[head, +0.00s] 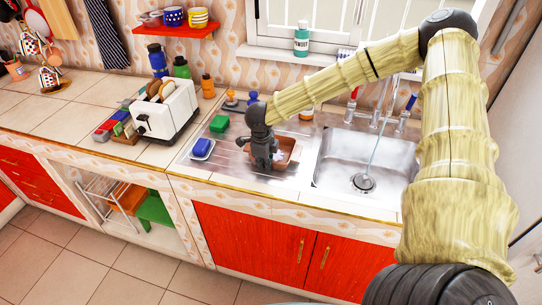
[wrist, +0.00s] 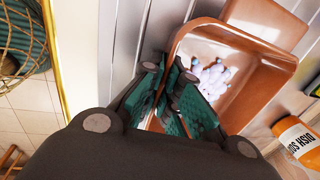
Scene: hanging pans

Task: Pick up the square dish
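The square dish (head: 287,150) is terracotta brown and sits on the steel drainboard left of the sink basin. In the wrist view the dish (wrist: 262,45) fills the upper right, with a pale lilac-and-white patch inside on its bottom. My gripper (head: 264,164) is down at the dish's left side. In the wrist view its teal-padded fingers (wrist: 167,80) are close together, one on each side of the dish's left wall, and look shut on it. The fingers hide part of that wall.
An orange dish-soap bottle (wrist: 297,138) stands close to the dish. The sink basin (head: 365,160) is to the right; a toaster (head: 166,108) is farther left.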

